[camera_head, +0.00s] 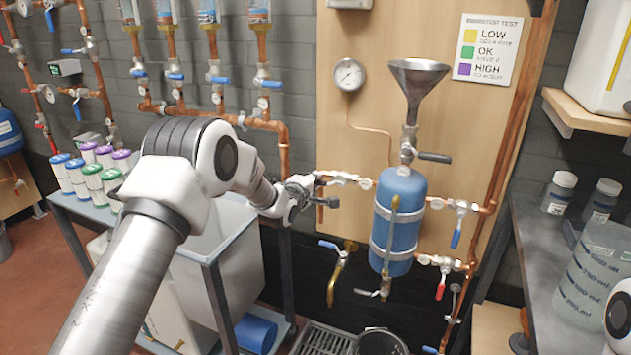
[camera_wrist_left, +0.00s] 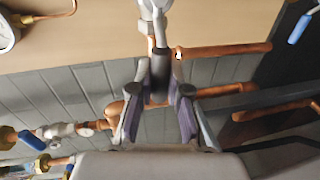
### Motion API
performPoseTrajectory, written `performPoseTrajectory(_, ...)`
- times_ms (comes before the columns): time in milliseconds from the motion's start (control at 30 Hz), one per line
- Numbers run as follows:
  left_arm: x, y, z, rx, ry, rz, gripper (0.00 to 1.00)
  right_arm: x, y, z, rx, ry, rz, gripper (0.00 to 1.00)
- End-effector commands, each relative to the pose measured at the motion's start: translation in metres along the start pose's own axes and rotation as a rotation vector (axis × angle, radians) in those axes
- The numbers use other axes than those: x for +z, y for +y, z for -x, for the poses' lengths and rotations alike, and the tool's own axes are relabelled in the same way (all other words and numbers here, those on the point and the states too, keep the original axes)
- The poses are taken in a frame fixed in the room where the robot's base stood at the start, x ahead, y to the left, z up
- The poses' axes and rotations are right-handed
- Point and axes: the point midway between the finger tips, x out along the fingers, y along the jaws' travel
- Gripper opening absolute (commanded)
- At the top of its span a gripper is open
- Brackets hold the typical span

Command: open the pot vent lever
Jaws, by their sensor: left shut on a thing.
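The pot is a blue cylinder (camera_head: 401,222) with two metal bands, mounted on the wooden board under a metal funnel (camera_head: 417,85). My left gripper (camera_head: 304,192) is at the left end of the short horizontal pipe branch beside the pot. In the left wrist view my left gripper's fingers (camera_wrist_left: 160,92) are closed around a dark lever (camera_wrist_left: 159,68) below a silver valve (camera_wrist_left: 154,14). In the head view the gripper hides most of that valve. My right gripper is out of view.
A lever with a dark grip (camera_head: 434,157) sits under the funnel. Blue (camera_head: 455,239) and red (camera_head: 440,292) levers hang right of the pot. A brass tap (camera_head: 335,276) is below my gripper. A trolley (camera_head: 213,262) stands under my left arm; a shelf counter is at right.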

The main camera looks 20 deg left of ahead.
Motion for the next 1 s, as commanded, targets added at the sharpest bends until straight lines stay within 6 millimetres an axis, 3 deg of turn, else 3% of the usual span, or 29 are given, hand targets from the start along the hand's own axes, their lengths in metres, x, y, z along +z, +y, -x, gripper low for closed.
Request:
performPoseTrajectory(633,0.0006,-0.0069,-0.0006,-0.005,-0.013,0.065,0.0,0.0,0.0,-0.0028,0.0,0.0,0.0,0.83)
performPoseTrajectory(700,0.0006,-0.007,-0.0006,-0.005,-0.013,0.064,0.34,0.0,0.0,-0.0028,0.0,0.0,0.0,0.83)
performPoseTrajectory(733,0.0006,-0.0068,-0.0007,-0.005,-0.013,0.064,0.42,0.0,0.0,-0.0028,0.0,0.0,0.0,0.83)
performPoseTrajectory(1000,0.0005,-0.0052,-0.0006,-0.002,-0.013,0.063,0.42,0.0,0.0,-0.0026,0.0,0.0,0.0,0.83)
